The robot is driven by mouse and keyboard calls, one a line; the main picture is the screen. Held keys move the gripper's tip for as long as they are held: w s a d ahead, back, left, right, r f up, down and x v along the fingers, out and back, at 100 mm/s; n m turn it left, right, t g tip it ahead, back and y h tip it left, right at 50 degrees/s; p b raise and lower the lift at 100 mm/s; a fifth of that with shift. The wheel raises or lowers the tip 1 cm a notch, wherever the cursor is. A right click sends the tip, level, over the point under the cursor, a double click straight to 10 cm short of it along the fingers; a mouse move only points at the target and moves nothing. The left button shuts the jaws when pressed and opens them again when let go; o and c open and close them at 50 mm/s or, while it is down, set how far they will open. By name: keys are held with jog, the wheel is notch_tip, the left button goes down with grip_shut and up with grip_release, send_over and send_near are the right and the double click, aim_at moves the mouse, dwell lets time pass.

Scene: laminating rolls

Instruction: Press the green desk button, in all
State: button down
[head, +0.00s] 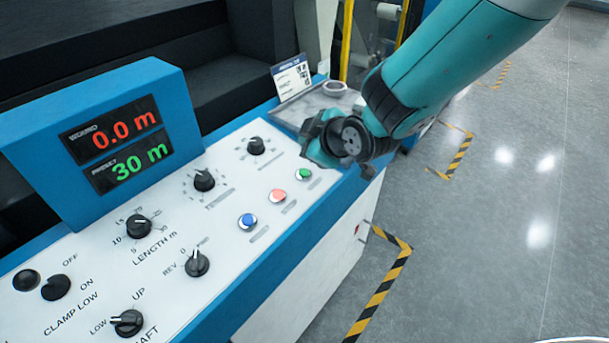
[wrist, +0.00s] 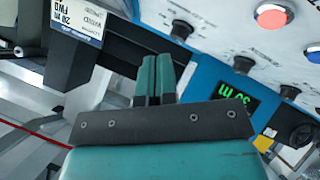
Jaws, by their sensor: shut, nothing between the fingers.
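The green button (head: 303,174) sits at the right end of a slanting row on the white panel, in line with a red button (head: 277,196) and a blue button (head: 247,221). My gripper (head: 318,138) is just beyond the green button in the head view, apart from it in the picture; its height over the panel is hard to tell. In the wrist view its two teal fingers (wrist: 155,78) are together with nothing between them. The wrist view also shows the red button (wrist: 272,15) and the blue button (wrist: 314,52); the green button is not seen there.
Black knobs (head: 204,180) stand up from the panel. The display box (head: 110,140) reads 0.0 m wound and 30 m preset. A printed card (head: 292,78) and a pale ring (head: 335,88) are at the panel's far end. Striped floor tape (head: 380,290) marks open floor at right.

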aim_at(305, 175)
jog(key=f+b, duration=0.1)
jog(key=f, duration=0.1)
jog(key=f+b, duration=0.1)
jog(key=f, duration=0.1)
jog(key=f+b, duration=0.1)
jog(key=shift+w+a+f+b, duration=0.3)
jog(key=shift+a+f+b, duration=0.05)
jog(key=shift+a+f, duration=0.05)
dwell(1.6)
jog(key=shift+a+f+b, duration=0.1)
jog(key=shift+f+b, duration=0.3)
jog(key=shift+b, duration=0.05)
